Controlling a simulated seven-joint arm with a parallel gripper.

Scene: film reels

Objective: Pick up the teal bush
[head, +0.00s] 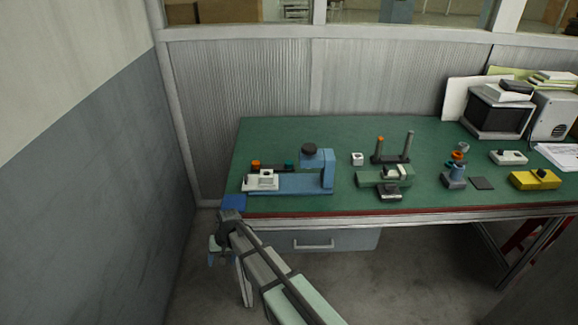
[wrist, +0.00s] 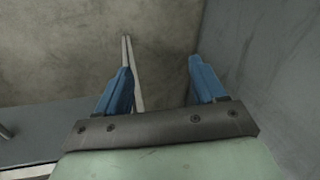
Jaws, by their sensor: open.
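The teal bush (head: 289,164) is a small teal piece at the back of the blue press-like fixture (head: 290,184) near the left end of the green bench. It is partly hidden behind the fixture's base. My gripper (head: 214,258) hangs low in front of the bench's left front corner, apart from the bush and below the bench top. In the wrist view my gripper (wrist: 160,70) shows two blue fingers spread apart with nothing between them. The bush is not in the wrist view.
An orange piece (head: 256,164) and a white block (head: 262,181) are left of the bush. A dark-knobbed blue upright (head: 327,170) stands at its right. A white cube (head: 357,159) and a two-post stand (head: 391,154) are farther right. A grey wall (head: 90,220) is close on my left.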

